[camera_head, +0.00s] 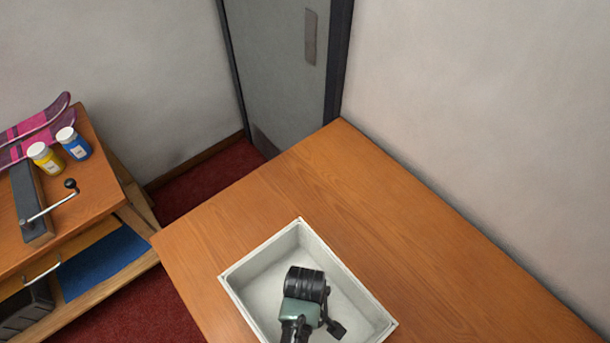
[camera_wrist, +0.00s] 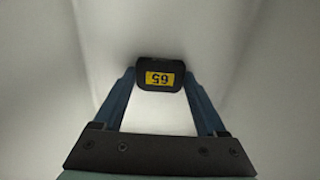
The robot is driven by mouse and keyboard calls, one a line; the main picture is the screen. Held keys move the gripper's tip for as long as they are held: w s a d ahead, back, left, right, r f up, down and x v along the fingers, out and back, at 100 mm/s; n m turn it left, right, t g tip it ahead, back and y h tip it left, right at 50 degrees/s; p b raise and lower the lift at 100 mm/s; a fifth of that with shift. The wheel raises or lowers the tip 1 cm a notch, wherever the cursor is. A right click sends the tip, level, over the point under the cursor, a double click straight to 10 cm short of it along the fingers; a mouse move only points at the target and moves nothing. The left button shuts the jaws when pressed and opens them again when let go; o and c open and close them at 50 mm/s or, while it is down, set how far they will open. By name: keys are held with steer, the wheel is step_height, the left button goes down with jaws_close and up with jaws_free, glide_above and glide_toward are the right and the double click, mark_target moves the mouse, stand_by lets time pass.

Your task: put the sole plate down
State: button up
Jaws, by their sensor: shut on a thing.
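The sole plate (camera_wrist: 158,66) is a small black block with rounded corners and a yellow label reading 65, upside down in the wrist view. My gripper (camera_wrist: 159,77) is shut on it, with one blue finger at each side. Pale surfaces surround it in the wrist view, matching the inside of the white box; I cannot tell whether the plate touches the bottom. In the head view my wrist is over the open white box (camera_head: 346,266), and the fingers and plate are hidden there.
The box stands on a wooden table (camera_head: 440,285), with bare wood behind and to the right. At left, a wooden bench (camera_head: 95,205) bears a yellow-labelled jar (camera_head: 45,158), a blue jar (camera_head: 74,145), pink-purple skis (camera_head: 38,125) and a dark tool with a lever (camera_head: 32,205).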

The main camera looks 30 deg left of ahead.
steer(key=o, duration=1.3)
step_height(320, 180, up, 12)
steer(key=shift+r, duration=0.15)
